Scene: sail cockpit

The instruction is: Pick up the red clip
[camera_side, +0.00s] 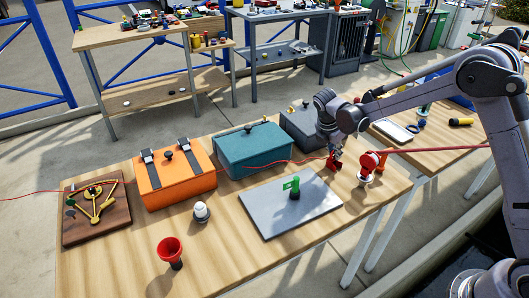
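My gripper (335,152) points down over the back right part of the wooden table. A small red piece (332,164), which looks like the red clip, is right at the fingertips. It is too small to tell whether the fingers are closed on it or only around or above it. Just right of it stands a red round fitting (370,162) on a pale base, close to my gripper but apart from it.
A grey plate (270,218) with a green clip-like piece (293,187) lies in front. A teal box (252,152), grey box (300,130) and orange box (180,185) stand behind and left. A thin red line and a thicker red rope (430,150) run nearby.

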